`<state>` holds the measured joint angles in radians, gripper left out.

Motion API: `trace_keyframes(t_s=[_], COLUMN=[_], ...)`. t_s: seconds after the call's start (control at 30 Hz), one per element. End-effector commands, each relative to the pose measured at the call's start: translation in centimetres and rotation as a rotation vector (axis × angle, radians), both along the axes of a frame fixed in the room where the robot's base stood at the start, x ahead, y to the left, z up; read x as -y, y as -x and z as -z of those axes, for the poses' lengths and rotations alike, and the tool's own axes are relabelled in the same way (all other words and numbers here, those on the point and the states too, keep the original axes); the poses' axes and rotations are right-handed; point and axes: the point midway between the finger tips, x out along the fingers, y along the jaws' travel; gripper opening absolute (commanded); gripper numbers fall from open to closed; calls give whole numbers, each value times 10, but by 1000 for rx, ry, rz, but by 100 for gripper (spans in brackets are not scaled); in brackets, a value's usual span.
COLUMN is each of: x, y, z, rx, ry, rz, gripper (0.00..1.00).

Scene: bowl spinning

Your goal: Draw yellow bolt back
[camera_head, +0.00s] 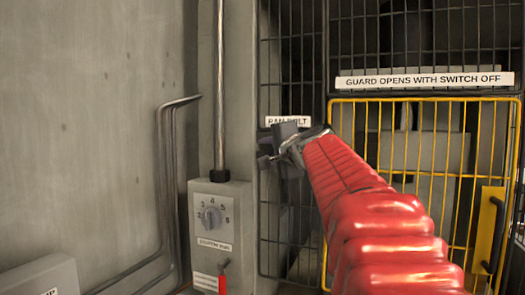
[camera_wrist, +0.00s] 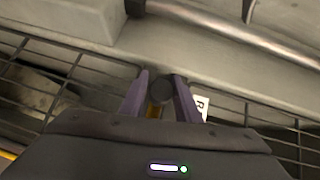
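My gripper (camera_head: 270,147) is at the grey post beside the mesh, just below a white label (camera_head: 290,121) that it partly covers. In the wrist view, my gripper's two purple-grey fingers (camera_wrist: 161,82) stand apart, one on each side of a dark round knob (camera_wrist: 160,88). A small piece of the yellow bolt (camera_wrist: 154,112) shows below the knob, between the fingers. The fingers are very close to the knob; I cannot tell whether they press on it. In the head view the bolt is hidden behind my gripper.
A yellow-framed guard door (camera_head: 430,99) is at the right, under a sign (camera_head: 425,81) reading "GUARD OPENS WITH SWITCH OFF". A grey switch box (camera_head: 217,232) with a dial and a red-marked lever (camera_head: 222,275) stands left of my arm. Pipes (camera_head: 165,180) run along the wall.

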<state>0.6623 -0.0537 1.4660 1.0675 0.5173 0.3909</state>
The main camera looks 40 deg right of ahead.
Motion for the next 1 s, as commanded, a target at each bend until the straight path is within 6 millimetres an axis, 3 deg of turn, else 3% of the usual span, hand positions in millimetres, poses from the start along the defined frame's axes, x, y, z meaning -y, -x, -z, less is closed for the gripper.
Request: trace_keyframes(t_s=[0.2,0.57,0.77,1.0], x=[3,3,0,-7], y=[2,6,22,54], z=[-1,-3,-5,-7], rx=[3,4,5,4], ry=[1,2,1,2], rz=[6,9,10,11], gripper=[45,45,45,45])
